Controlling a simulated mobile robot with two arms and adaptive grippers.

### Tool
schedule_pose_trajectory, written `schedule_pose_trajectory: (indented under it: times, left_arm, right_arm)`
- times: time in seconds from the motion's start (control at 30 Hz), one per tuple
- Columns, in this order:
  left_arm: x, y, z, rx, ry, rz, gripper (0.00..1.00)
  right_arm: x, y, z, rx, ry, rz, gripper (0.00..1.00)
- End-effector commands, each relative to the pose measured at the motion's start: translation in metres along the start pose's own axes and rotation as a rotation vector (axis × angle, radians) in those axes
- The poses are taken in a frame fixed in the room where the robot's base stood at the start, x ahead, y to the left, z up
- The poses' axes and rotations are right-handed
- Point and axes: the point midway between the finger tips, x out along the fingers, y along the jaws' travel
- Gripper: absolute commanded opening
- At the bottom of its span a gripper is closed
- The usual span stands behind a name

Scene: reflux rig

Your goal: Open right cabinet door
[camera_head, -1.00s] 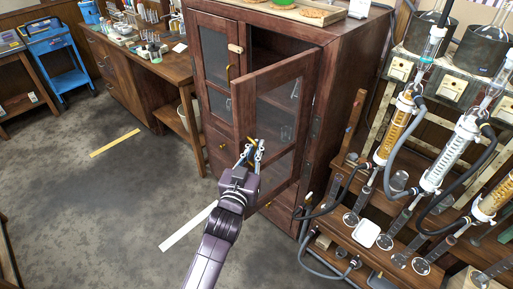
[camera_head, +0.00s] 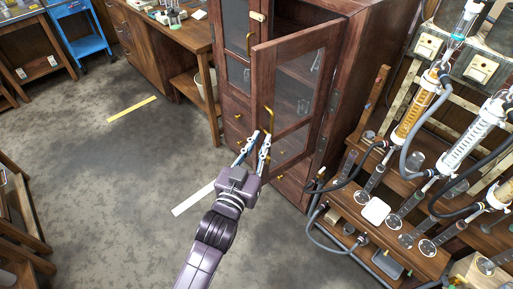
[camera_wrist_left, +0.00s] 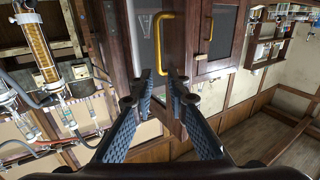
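The right cabinet door (camera_head: 291,80) is a dark wooden frame with glass panes, hinged on its right side. It stands partly open, its free edge swung out toward me. Its brass handle (camera_head: 268,118) is near that free edge; the handle also shows in the left wrist view (camera_wrist_left: 157,45). My left gripper (camera_head: 260,140) is just below and in front of the handle. My right gripper is not in view.
The cabinet's left door (camera_head: 237,45) is shut, with its own brass handle (camera_head: 249,42). A rack with glass tubes, hoses and flasks (camera_head: 405,210) stands close on the right. A wooden desk (camera_head: 160,50) is at the back left. The floor (camera_head: 90,180) on the left is clear.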

Motion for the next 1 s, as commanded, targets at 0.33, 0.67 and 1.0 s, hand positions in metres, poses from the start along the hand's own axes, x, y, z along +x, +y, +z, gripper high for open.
schedule_pose_trajectory:
  times: [0.33,0.67,1.0]
  left_arm:
    - [-0.027,-0.001,0.0,0.0,0.001,0.0,0.15]
    - [-0.026,-0.001,0.008,0.0,-0.013,0.0,0.15]
    - [-0.076,-0.017,0.257,0.011,-0.453,-0.005,0.15]
  right_arm:
    - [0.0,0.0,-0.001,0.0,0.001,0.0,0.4]
    - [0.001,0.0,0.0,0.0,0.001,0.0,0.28]
    - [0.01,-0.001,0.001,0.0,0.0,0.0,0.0]
